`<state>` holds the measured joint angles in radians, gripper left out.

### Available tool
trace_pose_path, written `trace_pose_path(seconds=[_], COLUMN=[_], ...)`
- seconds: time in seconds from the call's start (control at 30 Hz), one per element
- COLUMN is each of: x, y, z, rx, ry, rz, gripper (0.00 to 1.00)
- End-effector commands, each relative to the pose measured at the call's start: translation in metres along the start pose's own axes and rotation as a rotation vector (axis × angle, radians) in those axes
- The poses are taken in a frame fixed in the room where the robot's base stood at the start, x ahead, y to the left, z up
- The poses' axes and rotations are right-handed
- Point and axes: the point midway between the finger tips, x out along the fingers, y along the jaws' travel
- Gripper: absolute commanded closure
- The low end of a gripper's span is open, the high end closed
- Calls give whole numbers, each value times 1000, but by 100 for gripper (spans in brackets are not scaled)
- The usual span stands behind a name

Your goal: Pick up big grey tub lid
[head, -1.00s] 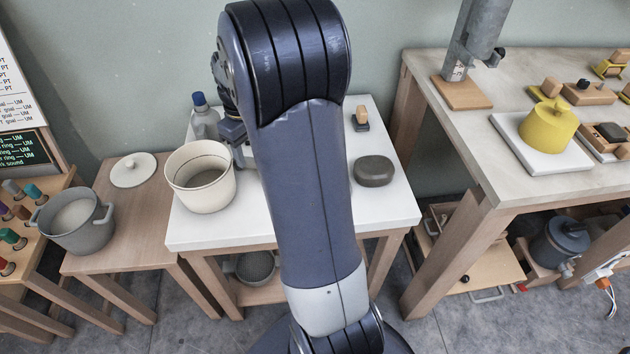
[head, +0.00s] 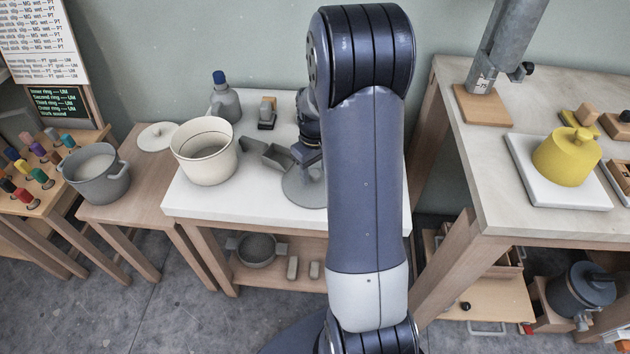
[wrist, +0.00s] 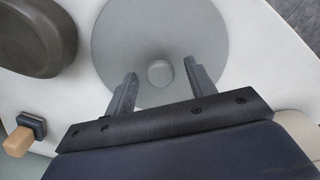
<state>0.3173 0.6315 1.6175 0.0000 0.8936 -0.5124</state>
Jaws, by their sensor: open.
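The big grey tub lid (head: 299,191) lies flat on the white table, a wide round disc partly hidden behind my arm in the head view. In the wrist view the lid (wrist: 160,30) fills the upper middle, with a small round knob (wrist: 159,73) at its centre. My gripper (wrist: 161,72) is open and empty, with one finger on each side of the knob. The fingers appear over the lid; I cannot tell their exact height or whether they touch it.
A cream tub (head: 205,160), a grey bottle (head: 226,104) and a grey angular object (head: 266,154) stand left of the lid. The wrist view shows a dark round vessel (wrist: 35,40) and a wooden-handled block (wrist: 25,135) nearby. The white table's front strip (head: 250,222) is clear.

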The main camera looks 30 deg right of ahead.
Motion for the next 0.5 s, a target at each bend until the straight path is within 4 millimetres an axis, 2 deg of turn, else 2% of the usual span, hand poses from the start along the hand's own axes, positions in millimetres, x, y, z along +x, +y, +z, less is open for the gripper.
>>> trace_pose_path(seconds=[0.17,0.5], x=[0,0], y=[0,0], z=[0,0], rx=[0,0], ry=[1,1], rz=[0,1], gripper=[48,75])
